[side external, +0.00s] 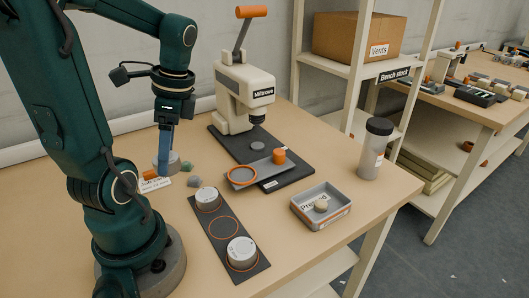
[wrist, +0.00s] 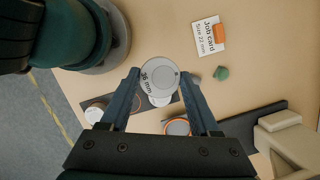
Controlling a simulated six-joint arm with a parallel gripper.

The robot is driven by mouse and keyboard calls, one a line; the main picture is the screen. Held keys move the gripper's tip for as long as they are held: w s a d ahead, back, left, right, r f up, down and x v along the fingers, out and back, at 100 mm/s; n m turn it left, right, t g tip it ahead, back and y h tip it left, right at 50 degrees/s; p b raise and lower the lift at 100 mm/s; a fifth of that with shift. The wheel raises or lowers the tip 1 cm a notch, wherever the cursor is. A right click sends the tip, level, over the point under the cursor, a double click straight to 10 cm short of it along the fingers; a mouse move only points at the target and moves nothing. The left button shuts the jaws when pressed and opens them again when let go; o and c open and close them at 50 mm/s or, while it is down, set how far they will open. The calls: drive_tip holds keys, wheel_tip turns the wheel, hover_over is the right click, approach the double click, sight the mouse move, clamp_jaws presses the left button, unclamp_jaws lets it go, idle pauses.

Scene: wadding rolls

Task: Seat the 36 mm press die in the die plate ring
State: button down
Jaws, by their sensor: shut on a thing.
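My gripper (side external: 166,150) points down above the left back of the bench. It is shut on a grey round die (side external: 173,167); in the wrist view, the die (wrist: 161,77), marked 36 mm, sits between the fingertips. The die plate (side external: 262,173) lies on the press's dark base, with an orange ring (side external: 241,176) at its left and an orange knob (side external: 279,156). The ring is to the right of my gripper in the side view and appears empty. The fingers partly cover the die in the side view.
A dark strip (side external: 222,226) bears two pale dies (side external: 207,197) (side external: 241,251), with an empty orange circle between. A job card (side external: 155,184), a green lump (side external: 186,167) and a grey lump (side external: 194,181) lie nearby. The press (side external: 240,97), pressed tray (side external: 336,219) and bottle (side external: 373,157) stand right.

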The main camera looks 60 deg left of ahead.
drive_tip(key=w+a+r+m, duration=0.2)
drive_tip(key=w+a, duration=0.1)
drive_tip(key=w, duration=0.6)
drive_tip(key=shift+w+d+f+m+t+y, duration=0.15)
drive_tip(key=shift+w+d+f+m, duration=0.35)
drive_tip(key=shift+w+f, duration=0.75)
drive_tip(key=shift+w+d+f+m+t+y, duration=0.1)
drive_tip(key=shift+w+d+f+m+y, duration=0.15)
drive_tip(key=shift+w+d+f, duration=0.7)
drive_tip(key=shift+w+d+f+m+t+y, duration=0.15)
drive_tip(key=shift+w+f+m, duration=0.3)
drive_tip(key=shift+w+f, duration=1.1)
drive_tip(key=shift+s+f, duration=0.4)
drive_tip(key=shift+f, duration=0.15)
drive_tip(key=shift+f, duration=0.3)
drive_tip(key=shift+f, duration=0.4)
drive_tip(key=shift+c, duration=0.2)
unclamp_jaws()
